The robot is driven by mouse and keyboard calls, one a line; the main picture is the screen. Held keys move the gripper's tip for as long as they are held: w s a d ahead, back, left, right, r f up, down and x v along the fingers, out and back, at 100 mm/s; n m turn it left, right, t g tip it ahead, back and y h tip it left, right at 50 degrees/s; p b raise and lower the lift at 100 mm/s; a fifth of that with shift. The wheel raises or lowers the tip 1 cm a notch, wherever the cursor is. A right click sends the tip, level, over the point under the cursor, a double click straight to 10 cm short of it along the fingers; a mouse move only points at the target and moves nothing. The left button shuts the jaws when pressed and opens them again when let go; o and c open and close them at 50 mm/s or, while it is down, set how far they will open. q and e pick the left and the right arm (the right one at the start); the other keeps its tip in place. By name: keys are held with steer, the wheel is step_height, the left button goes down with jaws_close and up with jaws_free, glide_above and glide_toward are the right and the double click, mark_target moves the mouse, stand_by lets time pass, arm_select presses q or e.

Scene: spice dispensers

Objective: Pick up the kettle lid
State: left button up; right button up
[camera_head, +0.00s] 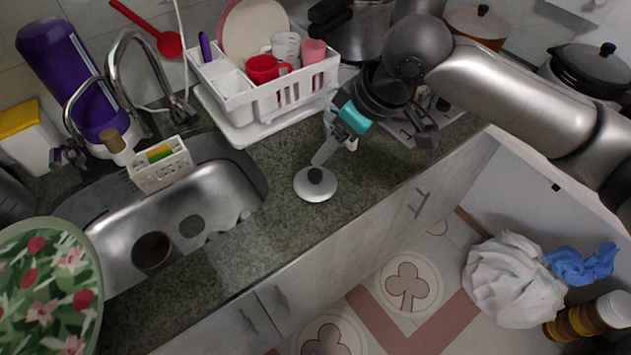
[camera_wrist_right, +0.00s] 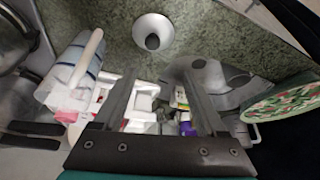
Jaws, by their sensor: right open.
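The kettle lid (camera_head: 316,188) is a round pale disc with a black knob. It lies flat on the green stone counter, right of the sink and near the front edge. It also shows at the top of the right wrist view (camera_wrist_right: 153,30). My right gripper (camera_head: 323,153) comes in from the right and is above and just behind the lid in the head view. In the wrist view its two fingers (camera_wrist_right: 160,80) are apart with nothing held between them, and the lid appears beyond the tips. My left gripper is not in view.
A white dish rack (camera_head: 285,92) with cups stands behind the lid. The sink (camera_head: 190,205) is at left, with a floral plate (camera_head: 45,290) in front. A striped vessel with a handle (camera_wrist_right: 72,72) shows in the wrist view. Counter around the lid is clear.

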mark_target(316, 173)
steer(key=shift+h, duration=0.3)
steer(key=b+x, duration=0.1)
steer(key=x, duration=0.8)
steer(key=d+b+x, duration=0.1)
steer(key=x, duration=0.4)
steer(key=shift+w+b, duration=0.25)
steer(key=shift+b, duration=0.1)
jaws_close()
